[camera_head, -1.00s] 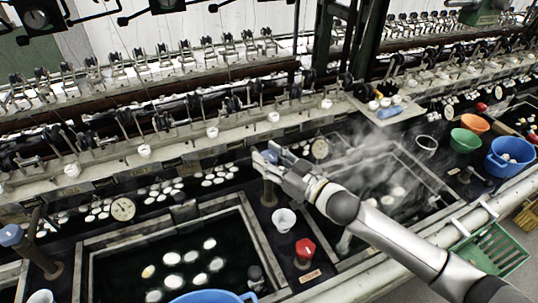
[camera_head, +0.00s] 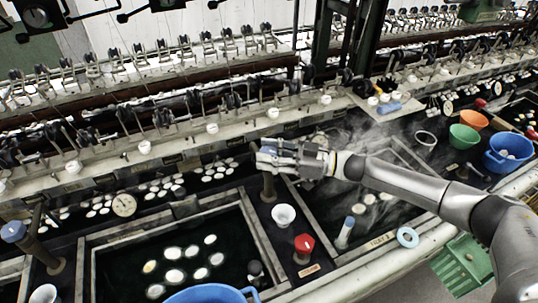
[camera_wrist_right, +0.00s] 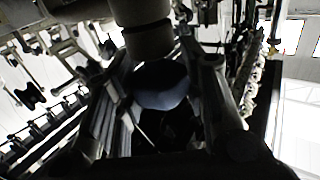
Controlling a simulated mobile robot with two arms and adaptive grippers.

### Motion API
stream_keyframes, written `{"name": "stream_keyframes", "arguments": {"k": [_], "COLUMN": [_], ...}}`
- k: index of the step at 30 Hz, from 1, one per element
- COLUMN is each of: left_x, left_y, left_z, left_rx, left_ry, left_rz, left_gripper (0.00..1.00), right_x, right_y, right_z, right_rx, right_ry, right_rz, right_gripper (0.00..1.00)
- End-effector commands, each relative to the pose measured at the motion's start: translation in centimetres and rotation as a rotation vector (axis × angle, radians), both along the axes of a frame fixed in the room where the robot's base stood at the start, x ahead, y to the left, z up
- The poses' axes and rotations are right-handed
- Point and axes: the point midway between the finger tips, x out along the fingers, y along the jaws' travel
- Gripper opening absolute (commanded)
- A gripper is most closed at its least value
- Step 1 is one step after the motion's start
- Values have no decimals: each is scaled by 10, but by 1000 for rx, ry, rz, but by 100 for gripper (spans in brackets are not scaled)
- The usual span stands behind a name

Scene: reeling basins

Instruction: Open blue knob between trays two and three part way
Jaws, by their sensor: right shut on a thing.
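The blue knob sits on top of a brown post (camera_head: 268,188) between the left basin (camera_head: 246,212) and the right basin (camera_head: 413,166). My right gripper (camera_head: 268,157) is shut on the knob at the post's top, its fingers hiding most of it in the head view. In the right wrist view a dark bluish round face, the knob (camera_wrist_right: 162,85), lies between the two fingers. How far the knob is turned cannot be told. My left gripper is not in view.
A white cup (camera_head: 283,216) and a red knob (camera_head: 304,246) stand close to the post. Another blue knob (camera_head: 13,232) is at far left. Blue (camera_head: 508,155), green (camera_head: 463,136) and orange (camera_head: 474,120) bowls stand at right. Steam rises over the right basin.

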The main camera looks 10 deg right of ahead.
Motion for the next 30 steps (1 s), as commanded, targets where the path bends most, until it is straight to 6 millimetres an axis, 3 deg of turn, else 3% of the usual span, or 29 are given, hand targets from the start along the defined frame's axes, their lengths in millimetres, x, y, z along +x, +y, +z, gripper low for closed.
{"name": "stream_keyframes", "arguments": {"k": [12,13,18,30], "left_x": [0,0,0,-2], "left_y": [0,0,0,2], "left_z": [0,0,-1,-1], "left_rx": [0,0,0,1], "left_ry": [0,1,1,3], "left_rz": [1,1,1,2], "left_gripper": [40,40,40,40], "right_x": [1,1,0,-2], "right_y": [0,0,0,-6], "right_z": [1,1,1,0], "right_rx": [1,1,1,0], "right_ry": [-2,-2,-2,0], "right_rz": [8,8,8,7], "right_gripper": [15,40,61,61]}}
